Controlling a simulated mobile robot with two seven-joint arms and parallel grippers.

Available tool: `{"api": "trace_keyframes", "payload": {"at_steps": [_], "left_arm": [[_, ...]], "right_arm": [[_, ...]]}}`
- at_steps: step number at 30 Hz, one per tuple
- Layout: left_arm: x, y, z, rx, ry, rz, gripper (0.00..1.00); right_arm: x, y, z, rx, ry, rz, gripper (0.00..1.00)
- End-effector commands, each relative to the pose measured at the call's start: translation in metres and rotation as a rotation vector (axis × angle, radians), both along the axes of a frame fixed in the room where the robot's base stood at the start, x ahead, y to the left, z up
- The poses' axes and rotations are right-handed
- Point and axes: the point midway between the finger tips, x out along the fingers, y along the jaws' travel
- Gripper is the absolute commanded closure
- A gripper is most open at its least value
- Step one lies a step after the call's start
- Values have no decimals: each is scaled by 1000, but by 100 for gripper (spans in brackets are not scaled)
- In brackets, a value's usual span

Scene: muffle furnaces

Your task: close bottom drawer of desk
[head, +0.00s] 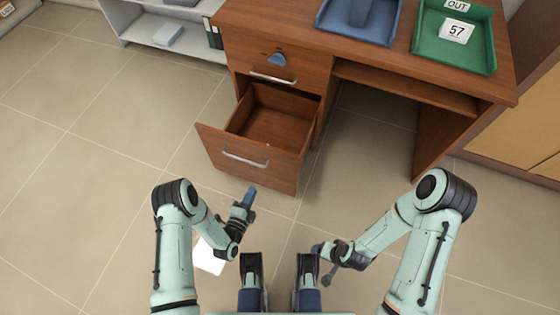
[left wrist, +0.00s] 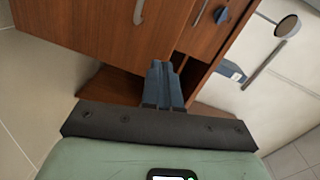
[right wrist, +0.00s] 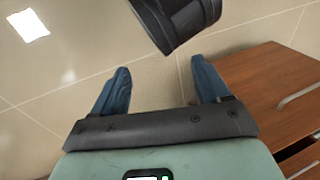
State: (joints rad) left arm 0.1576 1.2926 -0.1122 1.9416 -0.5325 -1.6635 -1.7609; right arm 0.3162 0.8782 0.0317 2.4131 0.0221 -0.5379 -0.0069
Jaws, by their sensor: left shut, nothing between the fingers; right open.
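The brown wooden desk (head: 395,75) stands ahead. Its bottom drawer (head: 230,142) is pulled well out toward me, and its inside looks empty. The drawer's front has a silver bar handle (head: 245,160). My left gripper (head: 251,194) is shut and empty, in front of and below the drawer front, apparently apart from it. In the left wrist view its closed blue fingers (left wrist: 163,84) point toward brown desk panels with a handle (left wrist: 139,11). My right gripper (head: 322,262) is open and empty, low over the floor, right of the drawer; its spread fingers (right wrist: 162,88) show in the right wrist view.
The upper drawer (head: 270,72) is closed, with a blue object (head: 277,59) on its front. Blue (head: 358,20) and green (head: 455,35) trays sit on the desktop. A low white shelf (head: 160,30) is behind left. A white sheet (head: 208,257) lies by my left arm. Tiled floor is open left.

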Motion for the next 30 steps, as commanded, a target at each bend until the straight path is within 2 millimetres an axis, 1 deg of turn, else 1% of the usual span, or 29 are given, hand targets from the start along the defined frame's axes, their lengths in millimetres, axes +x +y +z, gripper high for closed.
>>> {"api": "trace_keyframes", "payload": {"at_steps": [1,4,8,10,14,19,23,27,30], "left_arm": [[3,-3,-5,42,-69,-13,100],[6,-5,0,97,-157,-23,100],[14,-8,3,115,-188,-25,100],[22,-11,4,114,-187,-25,100],[45,-19,3,112,-187,-23,100],[81,-32,3,112,-185,-22,100],[105,-41,3,111,-184,-22,100],[124,-48,2,111,-182,-23,100],[133,-51,3,111,-181,-22,100]], "right_arm": [[4,-1,-10,-3,-8,-3,24],[8,-3,-14,-8,-18,-7,24],[11,-4,-15,-11,-27,-9,24],[14,-5,-17,-16,-35,-13,24],[23,-10,-25,-28,-58,-22,24],[37,-18,-36,-46,-95,-38,24],[42,-23,-45,-58,-105,-48,24],[25,-25,-59,-55,-49,-48,24],[19,-26,-64,-55,-27,-49,24]]}}
